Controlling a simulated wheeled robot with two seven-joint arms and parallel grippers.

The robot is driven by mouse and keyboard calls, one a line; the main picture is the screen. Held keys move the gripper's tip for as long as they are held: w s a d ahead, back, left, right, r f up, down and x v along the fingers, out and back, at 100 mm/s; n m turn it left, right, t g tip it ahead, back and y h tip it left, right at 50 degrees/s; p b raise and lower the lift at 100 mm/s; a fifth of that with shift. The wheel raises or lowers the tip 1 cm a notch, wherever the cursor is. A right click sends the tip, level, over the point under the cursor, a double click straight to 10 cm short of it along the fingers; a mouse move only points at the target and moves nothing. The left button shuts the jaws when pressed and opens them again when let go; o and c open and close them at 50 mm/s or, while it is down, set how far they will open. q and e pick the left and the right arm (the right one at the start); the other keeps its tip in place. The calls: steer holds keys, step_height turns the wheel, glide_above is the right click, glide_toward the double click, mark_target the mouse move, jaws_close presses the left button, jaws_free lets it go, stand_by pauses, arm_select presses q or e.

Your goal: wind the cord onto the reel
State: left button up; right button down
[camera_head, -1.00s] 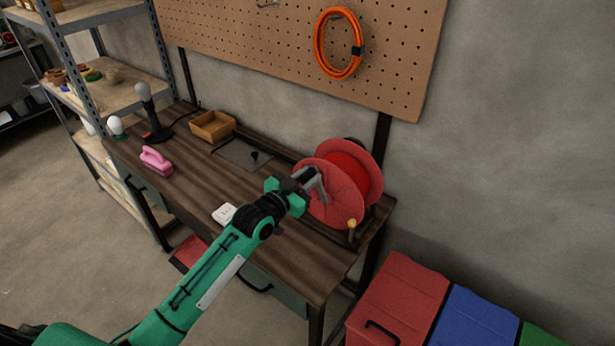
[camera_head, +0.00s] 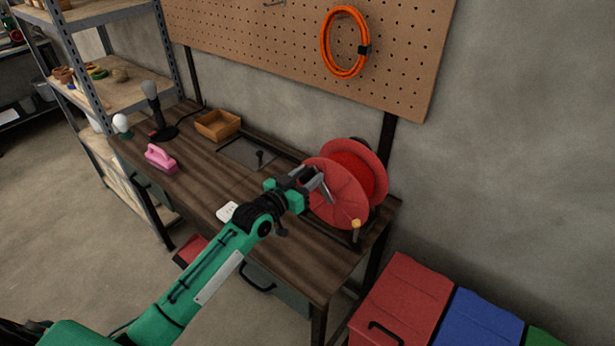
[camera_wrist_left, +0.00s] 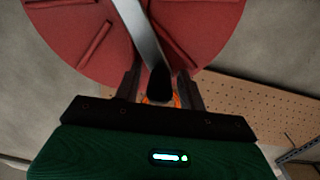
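The red reel (camera_head: 333,190) stands at the right end of the workbench, and its red flange fills the top of the left wrist view (camera_wrist_left: 85,35). A grey crank arm (camera_wrist_left: 138,32) crosses the flange and ends in a black grip (camera_wrist_left: 160,84). My left gripper (camera_head: 316,181) is at the crank, in front of the reel. In the wrist view its fingers (camera_wrist_left: 160,80) stand apart on both sides of the grip, with gaps visible. The orange cord (camera_head: 325,44) hangs coiled on the pegboard, tied with a black band. My right gripper is out of view.
The workbench (camera_head: 200,175) carries a pink block-like tool (camera_head: 160,158), a wooden tray (camera_head: 217,125), a dark lamp (camera_head: 157,115) and a small white item (camera_head: 227,211). Red (camera_head: 405,300) and blue (camera_head: 485,320) bins stand at the lower right. Shelving is at the left.

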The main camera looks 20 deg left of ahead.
arm_select(q)
steer(key=shift+s, duration=0.1)
steer(key=shift+s+a+f, duration=0.1)
steer(key=shift+s+a, duration=0.05)
steer(key=shift+s, duration=0.1)
steer(key=b+v, duration=0.3)
steer(key=v, duration=1)
steer(key=shift+b, duration=0.4)
steer(key=shift+s, duration=0.1)
